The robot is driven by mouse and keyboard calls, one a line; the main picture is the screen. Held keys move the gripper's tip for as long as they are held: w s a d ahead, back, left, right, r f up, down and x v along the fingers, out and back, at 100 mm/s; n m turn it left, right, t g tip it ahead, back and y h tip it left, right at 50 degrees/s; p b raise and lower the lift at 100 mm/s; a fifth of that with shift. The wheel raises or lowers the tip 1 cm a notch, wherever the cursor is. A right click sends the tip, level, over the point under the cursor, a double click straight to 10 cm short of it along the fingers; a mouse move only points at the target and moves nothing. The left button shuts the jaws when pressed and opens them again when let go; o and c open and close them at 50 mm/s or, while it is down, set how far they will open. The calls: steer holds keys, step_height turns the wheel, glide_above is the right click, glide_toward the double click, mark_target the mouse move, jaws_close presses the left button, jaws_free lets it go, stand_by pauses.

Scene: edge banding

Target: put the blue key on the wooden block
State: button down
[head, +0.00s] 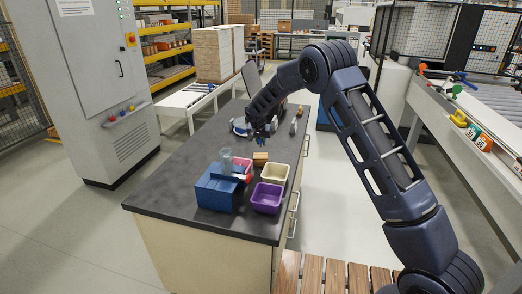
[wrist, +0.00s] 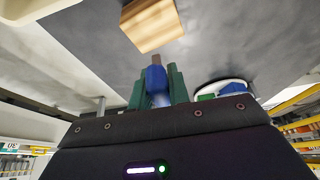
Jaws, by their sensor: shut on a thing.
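In the wrist view my gripper (wrist: 158,82) has its two green fingers shut on the blue key (wrist: 156,80). The key sits upright in the picture between them, with a brownish tip beyond its blue part. The wooden block (wrist: 152,24) is at the top of the wrist view, apart from the key. In the head view the wooden block (head: 260,158) lies on the dark worktop, just nearer than my gripper (head: 261,137). The key is small and hard to make out there.
A round white dish (wrist: 222,88) with green and blue things is beside my gripper.

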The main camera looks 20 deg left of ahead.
mark_target(261, 154)
steer(key=shift+f, duration=2.35)
steer(key=shift+f, duration=0.1)
steer(key=c, duration=1.3)
jaws_free()
